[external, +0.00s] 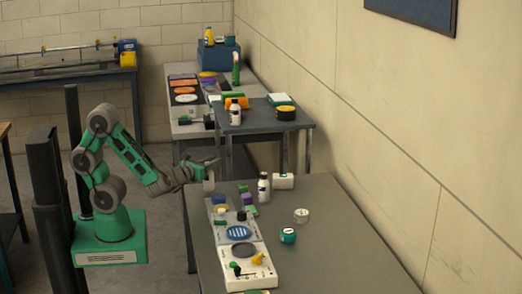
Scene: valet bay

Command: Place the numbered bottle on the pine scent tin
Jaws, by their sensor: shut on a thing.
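My gripper (208,174) is above the left edge of the near grey table, shut on a small pale object (209,186). It is too small to read any number on it, and I cannot tell if it is the numbered bottle. A white bottle with a dark cap (263,189) stands upright on the near table, to the right of my gripper and apart from it. A green round tin (288,236) and a whitish round tin (301,215) sit farther right and nearer the camera. Their labels are unreadable, so I cannot tell which is pine scent.
A white cylinder (283,181) lies beside the bottle. Purple and green blocks (247,198), a tray with a blue striped disc (239,233) and a white panel with knobs (246,267) line the left side. The near table's right side is clear (345,250).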

